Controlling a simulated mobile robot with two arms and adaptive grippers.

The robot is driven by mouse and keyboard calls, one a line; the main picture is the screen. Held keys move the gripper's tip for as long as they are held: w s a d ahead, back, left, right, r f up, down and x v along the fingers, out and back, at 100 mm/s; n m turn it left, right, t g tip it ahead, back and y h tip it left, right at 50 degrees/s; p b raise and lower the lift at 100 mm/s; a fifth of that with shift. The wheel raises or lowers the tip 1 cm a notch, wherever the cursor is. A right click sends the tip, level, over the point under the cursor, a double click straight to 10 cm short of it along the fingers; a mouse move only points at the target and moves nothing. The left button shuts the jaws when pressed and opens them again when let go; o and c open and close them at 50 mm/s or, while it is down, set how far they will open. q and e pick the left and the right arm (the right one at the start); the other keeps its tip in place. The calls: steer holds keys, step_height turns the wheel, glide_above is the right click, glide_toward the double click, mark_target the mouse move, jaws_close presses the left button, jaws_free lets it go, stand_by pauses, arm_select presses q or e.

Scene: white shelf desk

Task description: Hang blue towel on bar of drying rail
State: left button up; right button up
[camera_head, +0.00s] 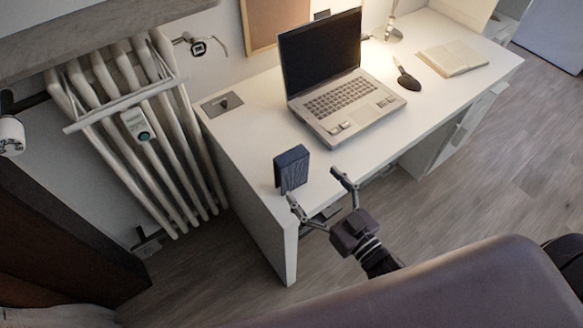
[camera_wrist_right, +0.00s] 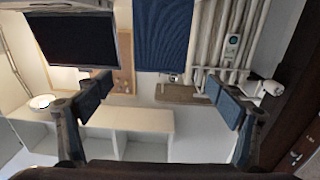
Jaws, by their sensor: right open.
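The blue towel (camera_head: 291,169) is folded into a small upright block on the near left corner of the white desk. It also shows at the top middle of the right wrist view (camera_wrist_right: 163,35). The drying rail (camera_head: 120,105) is a white bar mounted across the front of the radiator, at left in the head view. My right gripper (camera_head: 315,187) is open and empty at the desk's front edge, just short of the towel and apart from it. In the right wrist view its spread fingers (camera_wrist_right: 160,97) have the towel beyond the gap between them. My left gripper is not in view.
An open laptop (camera_head: 345,100) stands on the desk behind the towel. A wooden shelf (camera_head: 80,28) overhangs the radiator.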

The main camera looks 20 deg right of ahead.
mark_target(296, 162)
steer(key=x, duration=0.2)
steer(key=p+x, duration=0.1)
steer(key=x, duration=0.3)
steer(key=shift+w+r+p, duration=0.35)
steer(key=shift+p, duration=0.05)
steer(key=shift+w+a+f, duration=0.1)
steer(key=shift+w+a, duration=0.1)
steer(key=shift+w, duration=0.2)
steer(key=c, duration=1.6)
